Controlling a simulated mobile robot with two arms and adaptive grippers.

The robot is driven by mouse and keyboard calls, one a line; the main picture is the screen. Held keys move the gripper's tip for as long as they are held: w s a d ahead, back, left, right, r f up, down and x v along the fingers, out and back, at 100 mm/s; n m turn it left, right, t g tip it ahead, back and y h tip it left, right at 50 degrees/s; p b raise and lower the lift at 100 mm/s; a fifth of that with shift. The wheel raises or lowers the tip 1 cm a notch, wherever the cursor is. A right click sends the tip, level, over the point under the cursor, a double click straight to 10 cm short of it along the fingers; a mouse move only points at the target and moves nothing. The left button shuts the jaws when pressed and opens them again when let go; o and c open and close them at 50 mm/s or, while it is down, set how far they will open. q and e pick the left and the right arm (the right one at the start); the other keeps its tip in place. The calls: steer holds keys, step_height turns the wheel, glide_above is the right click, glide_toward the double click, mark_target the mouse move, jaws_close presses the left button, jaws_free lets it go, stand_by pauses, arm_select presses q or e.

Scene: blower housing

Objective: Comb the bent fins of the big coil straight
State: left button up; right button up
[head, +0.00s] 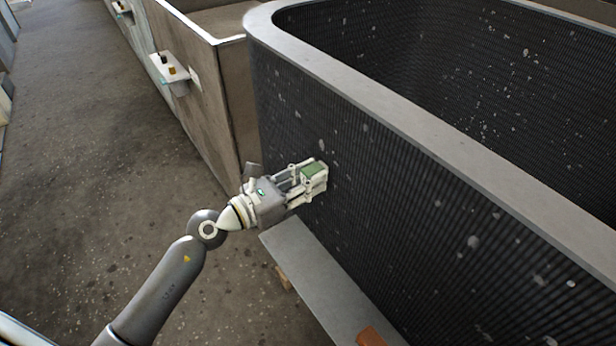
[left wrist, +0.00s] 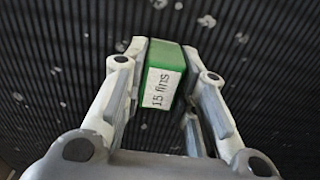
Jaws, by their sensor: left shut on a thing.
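The big coil (head: 390,215) is a tall dark finned wall with a rounded corner and a grey top rim. Its dark ribbed face fills the back of the left wrist view (left wrist: 60,50), with pale specks on it. My left gripper (head: 314,174) is shut on a green fin comb (left wrist: 162,75) with a white label reading "15 fins". I cannot make out bent fins clearly. My right gripper is not in view.
A grey ledge (head: 315,280) runs along the coil's foot, with a reddish-brown block (head: 370,337) on it. A tan wall (head: 205,85) with a small shelf (head: 172,73) stands left of the coil. The concrete floor (head: 90,150) at left is open.

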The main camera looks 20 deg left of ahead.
mark_target(323, 193)
arm_select(q)
step_height(323, 193, down, 3)
steer(key=shift+b, duration=1)
step_height(323, 193, down, 4)
steer(key=b, duration=0.3)
